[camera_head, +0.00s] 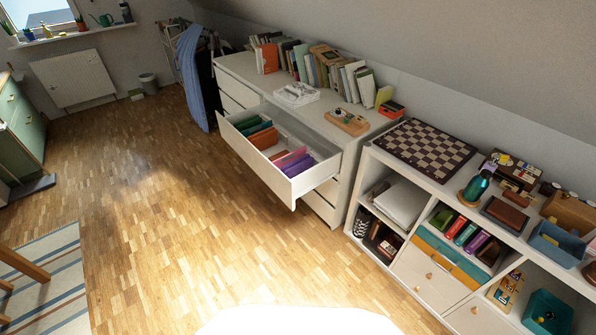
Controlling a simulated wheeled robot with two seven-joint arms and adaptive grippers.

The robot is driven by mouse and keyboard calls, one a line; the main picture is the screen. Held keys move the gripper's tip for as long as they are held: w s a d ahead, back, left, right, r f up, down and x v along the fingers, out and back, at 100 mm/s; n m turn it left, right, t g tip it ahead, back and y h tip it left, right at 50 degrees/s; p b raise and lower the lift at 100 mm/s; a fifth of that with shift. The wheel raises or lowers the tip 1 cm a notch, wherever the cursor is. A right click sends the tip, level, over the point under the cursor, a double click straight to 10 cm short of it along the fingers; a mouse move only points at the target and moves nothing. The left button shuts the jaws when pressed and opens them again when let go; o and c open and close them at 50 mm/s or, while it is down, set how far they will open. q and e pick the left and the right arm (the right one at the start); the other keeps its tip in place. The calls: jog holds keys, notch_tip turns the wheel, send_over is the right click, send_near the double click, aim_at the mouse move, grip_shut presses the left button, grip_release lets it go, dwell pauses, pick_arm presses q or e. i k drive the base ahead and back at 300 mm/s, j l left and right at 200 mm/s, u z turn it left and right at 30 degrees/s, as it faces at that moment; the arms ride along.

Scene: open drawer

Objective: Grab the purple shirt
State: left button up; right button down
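A white drawer (250,161) stands pulled out near the top of a white dresser (334,212). Folded clothes lie in it in a row. A purple folded shirt (299,167) is at the right end, near the drawer's right front corner. A pink folded piece (288,157) lies right beside it. Orange-brown (264,138) and teal (253,125) folded pieces lie further left. Neither of my grippers shows in the head view.
Books (320,65), a white box (297,94) and a wooden tray (346,122) stand on the dresser. A white shelf unit (420,180) with a chessboard (424,150) adjoins it on the right. The wooden floor (170,220) before the drawer is clear. A striped rug (60,270) lies at left.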

aim_at(292, 169)
jog(key=i+l+u, duration=0.1)
jog(key=i+l, duration=0.45)
jog(key=i+l+u, duration=0.15)
jog(key=i+l, duration=0.4)
jog(key=l, duration=0.25)
